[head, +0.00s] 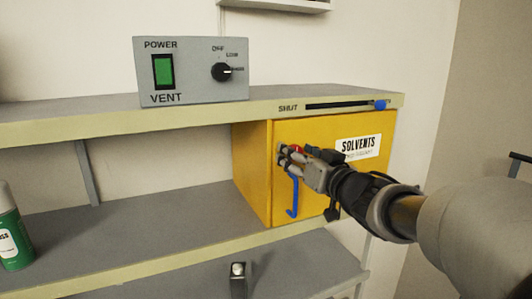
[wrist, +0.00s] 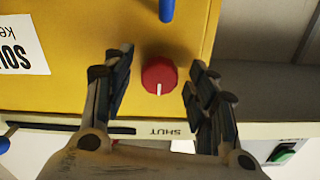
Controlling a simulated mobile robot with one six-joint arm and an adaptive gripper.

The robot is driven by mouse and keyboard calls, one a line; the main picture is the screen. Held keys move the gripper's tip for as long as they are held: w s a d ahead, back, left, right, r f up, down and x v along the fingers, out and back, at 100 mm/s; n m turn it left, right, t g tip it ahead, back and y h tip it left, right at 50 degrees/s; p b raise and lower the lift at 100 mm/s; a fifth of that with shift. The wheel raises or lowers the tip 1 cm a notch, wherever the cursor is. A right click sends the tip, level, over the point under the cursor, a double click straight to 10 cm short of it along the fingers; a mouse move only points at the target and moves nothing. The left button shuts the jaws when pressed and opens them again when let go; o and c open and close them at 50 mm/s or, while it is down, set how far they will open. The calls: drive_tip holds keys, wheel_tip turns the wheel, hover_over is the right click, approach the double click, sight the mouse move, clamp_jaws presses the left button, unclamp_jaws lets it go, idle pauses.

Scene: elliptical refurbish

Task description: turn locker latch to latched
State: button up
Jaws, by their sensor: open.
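The yellow locker (head: 252,175) with a SOLVENTS label (head: 358,146) stands on the middle shelf, its front looking closed. A round red knob (wrist: 159,76), apparently the latch, is on its front. Its white mark points down in the wrist view, toward the upside-down SHUT label. In the head view the knob (head: 296,149) is mostly hidden by my fingers. My gripper (wrist: 161,72) is open, with one finger on each side of the knob and a visible gap to both; it also shows at the locker front in the head view (head: 284,155).
A blue hooked handle (head: 292,196) hangs near the knob. A slot with a blue slider (head: 380,105) at its right end runs along the shelf edge above. A VENT box (head: 192,70) stands on top. A green can (head: 13,235) stands far left.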

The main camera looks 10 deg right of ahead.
drive_tip(key=shift+s+d, duration=0.1)
drive_tip(key=shift+s, duration=0.05)
drive_tip(key=shift+c, duration=0.5)
drive_tip(key=c, duration=1)
drive_tip(key=n+b, duration=0.2)
drive_tip(key=n, duration=0.2)
drive_tip(key=shift+n, duration=0.3)
drive_tip(key=n+b, duration=0.2)
drive_tip(key=n, duration=0.2)
drive_tip(key=shift+n, duration=0.3)
drive_tip(key=n+b, duration=0.3)
drive_tip(key=n, duration=0.2)
drive_tip(key=shift+n+b, duration=0.7)
drive_tip(key=shift+n, duration=1.2)
